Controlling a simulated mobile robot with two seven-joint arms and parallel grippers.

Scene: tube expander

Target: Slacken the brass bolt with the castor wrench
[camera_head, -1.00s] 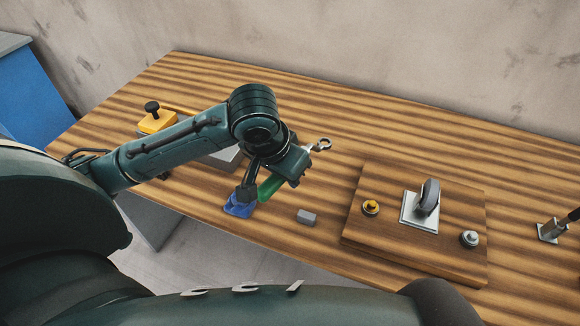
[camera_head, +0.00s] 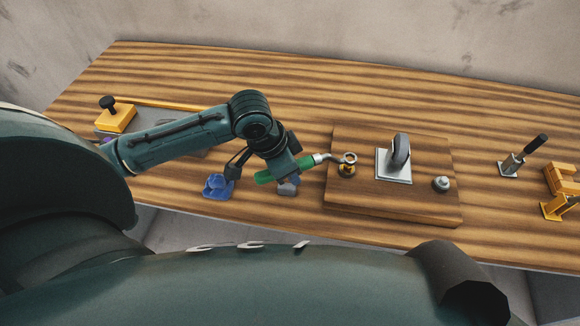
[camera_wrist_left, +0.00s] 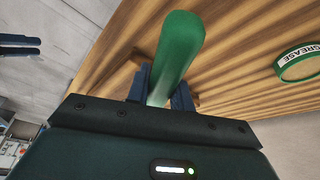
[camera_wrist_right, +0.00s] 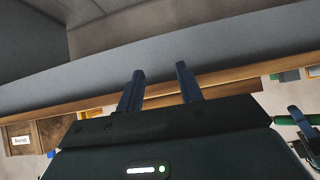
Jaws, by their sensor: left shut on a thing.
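My left gripper (camera_head: 283,172) is shut on the green handle of the castor wrench (camera_head: 265,177). The handle also fills the space between the fingers in the left wrist view (camera_wrist_left: 178,50). The wrench's ring end (camera_head: 349,157) is at the brass bolt (camera_head: 347,170) on the wooden board. I cannot tell whether the ring is around the bolt or just above it. The castor (camera_head: 400,148) stands on its metal plate (camera_head: 393,170) to the right of the bolt. My right gripper (camera_wrist_right: 160,88) is open and empty in the right wrist view, and outside the head view.
A silver bolt (camera_head: 441,184) sits right of the castor on the board (camera_head: 390,205). A blue holder (camera_head: 217,187) and a grey block (camera_head: 289,187) are near the front edge. A yellow block (camera_head: 115,118) is at left. A grease tin (camera_wrist_left: 300,65) shows in the left wrist view.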

